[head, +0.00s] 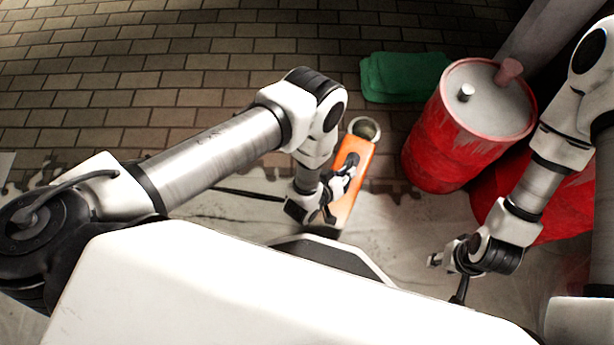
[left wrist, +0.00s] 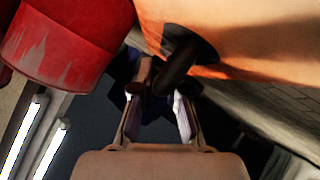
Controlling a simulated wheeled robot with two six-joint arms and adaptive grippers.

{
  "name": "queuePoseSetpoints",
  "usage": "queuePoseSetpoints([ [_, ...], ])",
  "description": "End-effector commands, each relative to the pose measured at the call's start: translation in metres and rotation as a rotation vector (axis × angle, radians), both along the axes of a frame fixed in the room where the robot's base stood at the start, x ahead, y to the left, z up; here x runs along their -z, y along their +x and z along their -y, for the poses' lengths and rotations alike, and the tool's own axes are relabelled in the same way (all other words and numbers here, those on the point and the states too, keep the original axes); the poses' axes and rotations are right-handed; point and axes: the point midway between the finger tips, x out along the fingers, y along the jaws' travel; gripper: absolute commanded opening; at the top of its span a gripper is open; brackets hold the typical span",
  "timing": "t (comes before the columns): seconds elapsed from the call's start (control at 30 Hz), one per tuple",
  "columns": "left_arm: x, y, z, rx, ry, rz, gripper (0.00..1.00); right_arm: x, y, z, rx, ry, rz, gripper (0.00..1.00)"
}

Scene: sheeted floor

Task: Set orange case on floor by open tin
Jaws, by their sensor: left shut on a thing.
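The orange case (head: 352,170) is a long orange box in the middle of the head view, partly covered by my left gripper (head: 337,190). That gripper is shut on the case's dark handle, which shows between the fingers in the left wrist view (left wrist: 178,68). Whether the case's underside touches the floor is hidden. The open tin (head: 365,120) shows its round pale rim just beyond the case's far end; I cannot tell if they touch. My right gripper (head: 446,274) is empty, its fingers apart, well to the right of the case.
A folded green cloth (head: 402,78) lies behind the tin. Brick paving at the back left is clear; pale sheeting covers the near floor.

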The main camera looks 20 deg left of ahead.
Motion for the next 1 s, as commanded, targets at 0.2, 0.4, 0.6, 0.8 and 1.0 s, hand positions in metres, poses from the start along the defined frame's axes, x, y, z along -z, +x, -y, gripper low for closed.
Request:
queuePoseSetpoints([
  [0.2, 0.018, 0.003, -0.007, 0.005, 0.001, 0.004, 0.00, 0.035, 0.000, 0.000, 0.000, 0.000, 0.001, 0.40],
  [0.4, 0.022, 0.014, -0.028, 0.005, 0.002, 0.005, 0.00, 0.084, 0.000, 0.000, 0.000, 0.000, 0.000, 0.40],
  [0.6, 0.018, 0.021, -0.042, 0.005, 0.001, 0.004, 0.00, 0.111, 0.000, 0.000, 0.000, 0.000, 0.000, 0.40],
  [0.8, 0.016, 0.033, -0.065, 0.000, 0.000, 0.003, 0.00, 0.122, 0.000, 0.000, 0.000, 0.000, 0.000, 0.40],
  [1.0, 0.020, 0.048, -0.095, -0.002, 0.000, 0.003, 0.00, 0.137, 0.000, 0.000, 0.000, 0.000, 0.000, 0.40],
])
